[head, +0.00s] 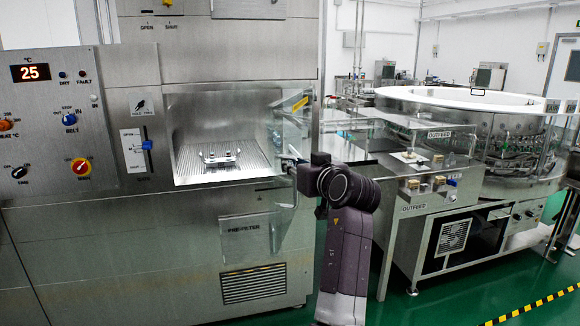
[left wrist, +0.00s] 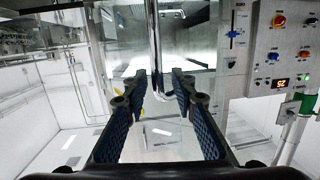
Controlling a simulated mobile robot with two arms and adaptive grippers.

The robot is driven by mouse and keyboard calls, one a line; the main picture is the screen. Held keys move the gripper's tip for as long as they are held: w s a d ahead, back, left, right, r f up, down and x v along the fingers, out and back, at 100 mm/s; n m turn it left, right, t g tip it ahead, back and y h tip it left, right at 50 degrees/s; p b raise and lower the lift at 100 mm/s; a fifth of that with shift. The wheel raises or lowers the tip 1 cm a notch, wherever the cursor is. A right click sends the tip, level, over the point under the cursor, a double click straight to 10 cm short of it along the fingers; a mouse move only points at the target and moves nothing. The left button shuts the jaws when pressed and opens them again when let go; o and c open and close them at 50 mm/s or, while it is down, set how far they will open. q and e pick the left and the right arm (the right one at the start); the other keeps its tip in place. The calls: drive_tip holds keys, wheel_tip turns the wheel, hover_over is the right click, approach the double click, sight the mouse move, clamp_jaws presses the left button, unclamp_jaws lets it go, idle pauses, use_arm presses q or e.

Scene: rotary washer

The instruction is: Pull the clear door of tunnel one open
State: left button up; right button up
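The clear door (head: 293,125) of the tunnel is a see-through panel at the right side of the lit tunnel opening (head: 222,135). It appears to stand out at an angle from the steel front, leaving the opening partly uncovered. My left gripper (head: 285,163) is at the door, to the right of the opening; its fingers are small and partly hidden in the head view. In the left wrist view my left gripper (left wrist: 159,82) is open, with a finger on each side of a vertical metal handle bar (left wrist: 155,45). Contact cannot be told. My right gripper is not in view.
A small metal fixture (head: 220,157) sits on the ribbed tunnel floor. A blue-knobbed slider (head: 147,145) and a control panel (head: 50,125) are to the left. The outfeed table (head: 415,160) and round washer (head: 490,140) stand to the right. Green floor shows at the lower right.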

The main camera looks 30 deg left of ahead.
use_arm(q)
drive_tip(key=d, duration=0.7)
drive_tip(key=shift+w+d+r+b, duration=0.2)
drive_tip(key=shift+d+r+b, duration=0.15)
drive_tip(key=shift+b, duration=0.05)
drive_tip(key=shift+d, duration=0.1)
idle(0.3)
